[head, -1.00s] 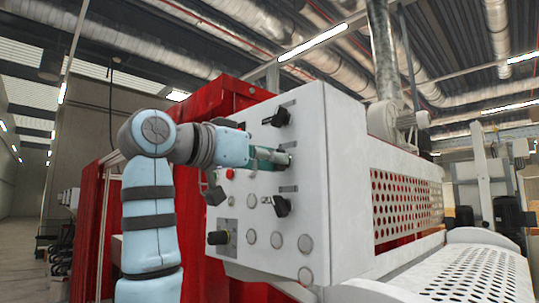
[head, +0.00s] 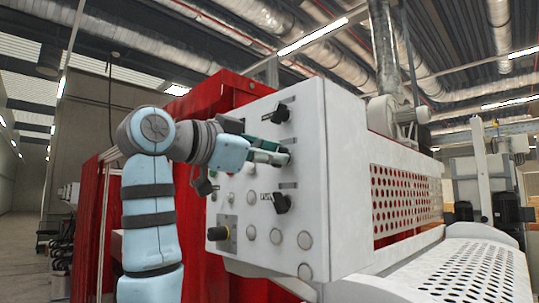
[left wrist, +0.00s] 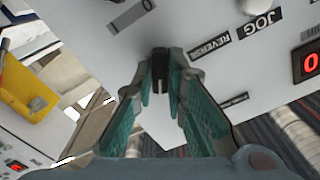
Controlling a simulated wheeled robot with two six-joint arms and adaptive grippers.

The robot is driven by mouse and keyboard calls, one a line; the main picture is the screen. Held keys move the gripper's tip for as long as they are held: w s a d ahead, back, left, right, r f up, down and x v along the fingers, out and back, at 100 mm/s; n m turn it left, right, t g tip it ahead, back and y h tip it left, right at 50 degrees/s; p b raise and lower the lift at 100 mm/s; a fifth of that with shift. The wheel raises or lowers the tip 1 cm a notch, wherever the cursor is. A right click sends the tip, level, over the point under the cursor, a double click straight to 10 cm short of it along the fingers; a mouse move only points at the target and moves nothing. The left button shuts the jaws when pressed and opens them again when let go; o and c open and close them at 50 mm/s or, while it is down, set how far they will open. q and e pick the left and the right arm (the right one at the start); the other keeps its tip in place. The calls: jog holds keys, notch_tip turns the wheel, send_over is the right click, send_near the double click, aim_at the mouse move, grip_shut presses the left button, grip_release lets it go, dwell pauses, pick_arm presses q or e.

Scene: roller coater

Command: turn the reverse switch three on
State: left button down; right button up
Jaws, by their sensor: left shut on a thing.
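A white control panel (head: 310,225) carries a column of black rotary switches. My left gripper (head: 284,157) is at the middle switch (head: 289,149), its teal fingers reaching in from the left. In the left wrist view, the fingertips (left wrist: 161,75) are shut around a black switch knob (left wrist: 161,68). A "REVERSE" label (left wrist: 210,47) shows beside it, with a "JOG" label farther right. The fingers hide part of the knob, so its exact setting is hard to tell. My right gripper is not in view.
Another black switch (head: 280,114) is above the held one and one (head: 281,203) is below. Several round buttons and a black knob (head: 218,233) are lower on the panel. A perforated white guard (head: 407,203) stands to the right, red curtains (head: 88,230) to the left.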

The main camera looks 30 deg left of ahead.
pick_arm(q)
jog(key=shift+r, duration=0.1)
jog(key=c, duration=1.8)
grip_release()
jog(key=shift+o, duration=1)
jog(key=shift+w, duration=0.1)
jog(key=v, duration=1.1)
jog(key=shift+s+a, duration=0.15)
jog(key=shift+s, duration=0.2)
jog(key=shift+w, duration=0.15)
jog(key=shift+f, duration=0.2)
